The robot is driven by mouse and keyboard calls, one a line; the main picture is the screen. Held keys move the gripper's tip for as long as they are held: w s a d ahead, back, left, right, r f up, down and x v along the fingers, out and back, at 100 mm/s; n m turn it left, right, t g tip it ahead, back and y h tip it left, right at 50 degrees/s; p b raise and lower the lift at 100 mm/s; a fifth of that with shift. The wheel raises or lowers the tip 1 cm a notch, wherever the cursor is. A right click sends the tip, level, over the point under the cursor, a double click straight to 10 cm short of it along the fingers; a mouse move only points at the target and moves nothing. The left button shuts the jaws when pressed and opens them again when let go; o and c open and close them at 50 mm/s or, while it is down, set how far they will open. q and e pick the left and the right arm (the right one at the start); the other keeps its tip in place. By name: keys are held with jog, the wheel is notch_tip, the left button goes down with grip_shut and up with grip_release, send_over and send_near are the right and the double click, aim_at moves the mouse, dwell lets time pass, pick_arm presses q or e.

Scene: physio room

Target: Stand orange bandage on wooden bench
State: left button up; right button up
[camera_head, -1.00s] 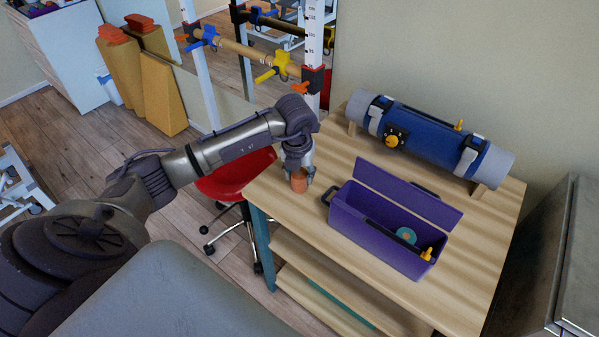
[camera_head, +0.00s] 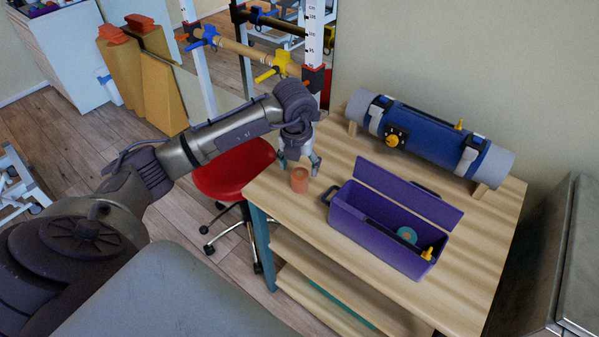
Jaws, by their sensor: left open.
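The orange bandage (camera_head: 299,181) is a small roll standing upright on the wooden bench (camera_head: 305,218), near its left corner. My left gripper (camera_head: 299,170) is open, with its fingers spread just above and behind the bandage. It appears clear of the bandage, and nothing is between its fingers. My right gripper is not in view.
An open purple box (camera_head: 365,228) with a teal roll (camera_head: 406,235) inside stands right of the bandage. A blue cylinder (camera_head: 430,137) lies on supports at the bench's back. A red stool (camera_head: 235,168) stands left of the bench. The bench's front strip is clear.

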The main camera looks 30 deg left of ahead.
aim_at(298, 178)
pick_arm(q)
notch_tip(298, 178, up, 8)
jog(key=s, duration=0.1)
jog(key=shift+d+r+b, duration=0.2)
jog(key=shift+b, duration=0.1)
jog(key=shift+s, duration=0.1)
dwell(1.0)
